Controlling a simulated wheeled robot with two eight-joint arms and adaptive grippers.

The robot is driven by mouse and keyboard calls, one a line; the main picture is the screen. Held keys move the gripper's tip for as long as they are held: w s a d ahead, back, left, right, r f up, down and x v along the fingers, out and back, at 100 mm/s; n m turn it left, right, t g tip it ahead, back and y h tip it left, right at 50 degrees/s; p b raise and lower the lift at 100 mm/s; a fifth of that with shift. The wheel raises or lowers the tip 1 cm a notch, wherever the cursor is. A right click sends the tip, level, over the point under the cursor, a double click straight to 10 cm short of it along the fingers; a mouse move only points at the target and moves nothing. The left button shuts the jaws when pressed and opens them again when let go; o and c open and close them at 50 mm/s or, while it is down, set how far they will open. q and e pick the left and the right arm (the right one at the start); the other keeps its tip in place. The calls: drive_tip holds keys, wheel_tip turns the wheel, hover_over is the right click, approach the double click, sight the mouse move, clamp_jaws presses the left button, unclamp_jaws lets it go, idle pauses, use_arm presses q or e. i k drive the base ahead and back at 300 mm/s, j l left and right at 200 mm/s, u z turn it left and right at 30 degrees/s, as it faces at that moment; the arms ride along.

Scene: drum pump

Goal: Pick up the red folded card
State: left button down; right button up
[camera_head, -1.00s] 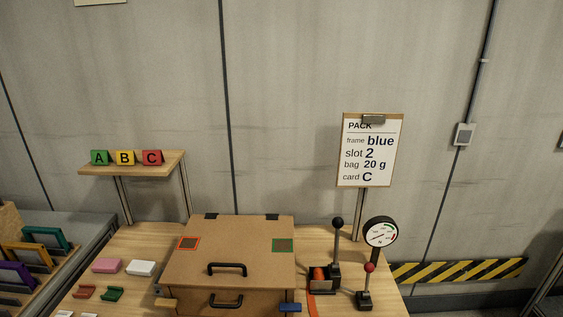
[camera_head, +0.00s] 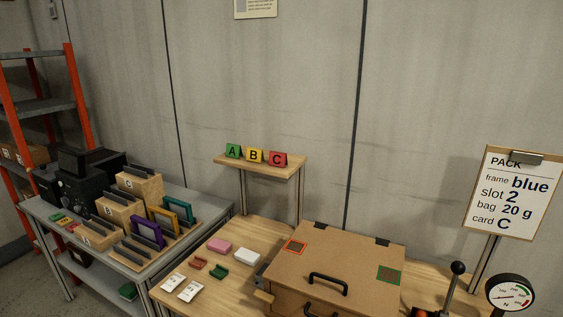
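The red folded card (camera_head: 278,159), marked C, stands on a small raised wooden shelf (camera_head: 262,173) behind the table. It is the rightmost of three cards. The yellow card B (camera_head: 255,155) is beside it, and the green card A (camera_head: 233,151) is at the left end. The pack sign (camera_head: 509,193) at the right reads frame blue, slot 2, bag 20 g, card C. Neither of my grippers shows in the head view.
A closed brown box (camera_head: 330,265) with black handles stands on the table, below and right of the shelf. Pink (camera_head: 219,245) and white (camera_head: 247,258) blocks lie left of it. A grey side table (camera_head: 205,195) holds frames and slotted wooden blocks. A lever (camera_head: 456,272) and gauge (camera_head: 509,293) stand at the right.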

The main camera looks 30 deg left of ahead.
sight(276, 158)
drive_tip(key=j+z, duration=0.35)
drive_tip(key=j, duration=0.6)
drive_tip(key=j+z, duration=0.35)
drive_tip(key=j, duration=0.55)
drive_tip(key=k, duration=0.05)
